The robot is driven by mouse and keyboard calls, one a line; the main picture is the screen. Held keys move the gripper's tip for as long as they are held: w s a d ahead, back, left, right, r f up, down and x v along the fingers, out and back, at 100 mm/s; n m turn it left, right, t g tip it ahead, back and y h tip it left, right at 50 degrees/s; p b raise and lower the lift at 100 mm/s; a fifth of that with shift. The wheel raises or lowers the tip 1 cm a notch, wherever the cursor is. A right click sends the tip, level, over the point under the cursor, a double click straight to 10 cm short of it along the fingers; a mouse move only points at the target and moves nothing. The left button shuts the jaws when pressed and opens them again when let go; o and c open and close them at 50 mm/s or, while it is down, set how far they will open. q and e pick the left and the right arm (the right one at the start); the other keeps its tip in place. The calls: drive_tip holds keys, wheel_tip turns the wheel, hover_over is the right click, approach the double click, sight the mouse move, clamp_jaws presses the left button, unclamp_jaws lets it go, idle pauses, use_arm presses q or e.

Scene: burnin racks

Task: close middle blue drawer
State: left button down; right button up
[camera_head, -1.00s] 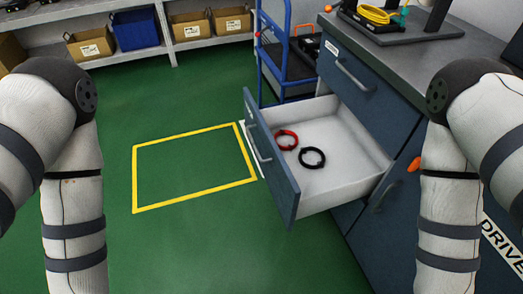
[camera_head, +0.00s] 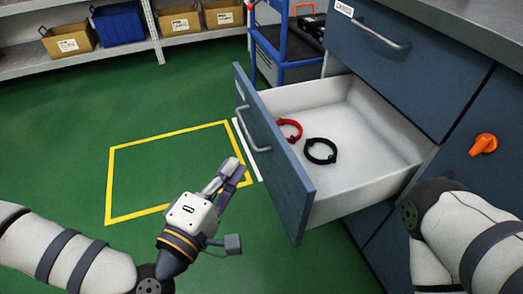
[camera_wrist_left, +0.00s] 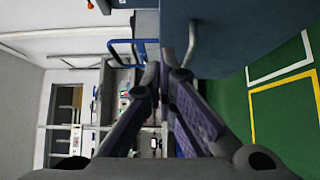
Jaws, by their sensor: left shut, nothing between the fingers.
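The middle blue drawer (camera_head: 283,170) stands pulled out from the blue cabinet, its white inside facing up. Its silver handle (camera_head: 252,131) is on the front, facing left. A red ring (camera_head: 289,130) and a black ring (camera_head: 320,151) lie inside. My left gripper (camera_head: 229,172) is shut and empty, to the left of the drawer front and apart from it. In the left wrist view the closed fingers (camera_wrist_left: 165,75) point toward the dark blue drawer front (camera_wrist_left: 235,35) and its handle (camera_wrist_left: 192,42). My right gripper is out of view; only my right arm shows.
The closed top drawer (camera_head: 400,60) sits above the open one. An orange knob (camera_head: 484,144) sticks out of the cabinet to the right. A blue cart (camera_head: 285,55) stands behind the drawer. The green floor with a yellow outline (camera_head: 110,185) is clear at left.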

sight(273, 133)
use_arm(q)
drive_tip(key=w+d, duration=0.5)
drive_tip(key=shift+f, duration=0.1)
drive_tip(key=shift+w+d, duration=0.15)
drive_tip(key=shift+d, duration=0.3)
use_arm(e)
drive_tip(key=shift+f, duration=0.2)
use_arm(q)
drive_tip(key=shift+d, duration=0.1)
